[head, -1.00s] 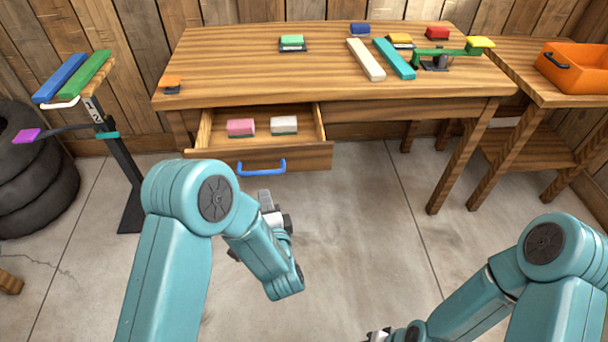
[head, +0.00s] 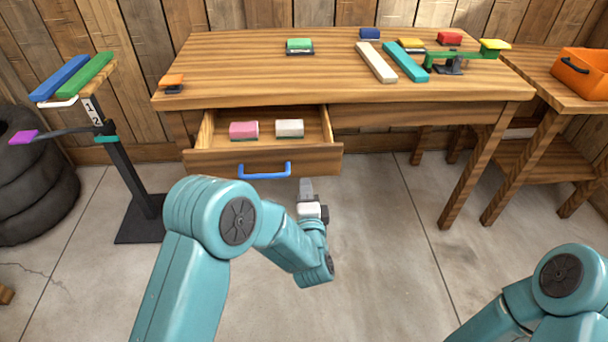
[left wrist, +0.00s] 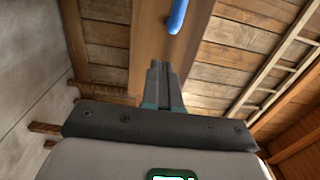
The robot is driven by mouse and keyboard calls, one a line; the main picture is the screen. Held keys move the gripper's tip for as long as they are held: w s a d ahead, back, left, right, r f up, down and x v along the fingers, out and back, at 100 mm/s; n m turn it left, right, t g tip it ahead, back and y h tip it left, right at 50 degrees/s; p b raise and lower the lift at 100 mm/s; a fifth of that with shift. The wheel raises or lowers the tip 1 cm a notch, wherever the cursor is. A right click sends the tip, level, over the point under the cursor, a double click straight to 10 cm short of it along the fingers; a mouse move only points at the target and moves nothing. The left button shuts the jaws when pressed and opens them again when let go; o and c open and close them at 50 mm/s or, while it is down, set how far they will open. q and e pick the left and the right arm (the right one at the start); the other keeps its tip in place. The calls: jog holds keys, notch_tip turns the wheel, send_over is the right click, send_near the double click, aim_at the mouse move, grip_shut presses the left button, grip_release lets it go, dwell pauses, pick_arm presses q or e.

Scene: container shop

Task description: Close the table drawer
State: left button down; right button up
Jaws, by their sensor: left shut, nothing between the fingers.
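The wooden table drawer (head: 215,161) stands pulled out at the left of the table (head: 240,80) in the head view. I see no clear contact with the drawer. My right gripper is out of view; only its arm shows.
A stand with blue and green bars (head: 85,78) is left of the table, beside stacked tires (head: 35,185). A side table with an orange bin (head: 585,75) is at the right. The floor before the table is clear.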

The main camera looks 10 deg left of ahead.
aim_at(303, 165)
pick_arm(q)
jog(key=x, duration=0.5)
jog(key=shift+w+a+b, duration=0.1)
jog(key=shift+w+b, duration=0.2)
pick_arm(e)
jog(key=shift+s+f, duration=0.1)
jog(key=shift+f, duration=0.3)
pick_arm(q)
jog(key=shift+w, duration=0.2)
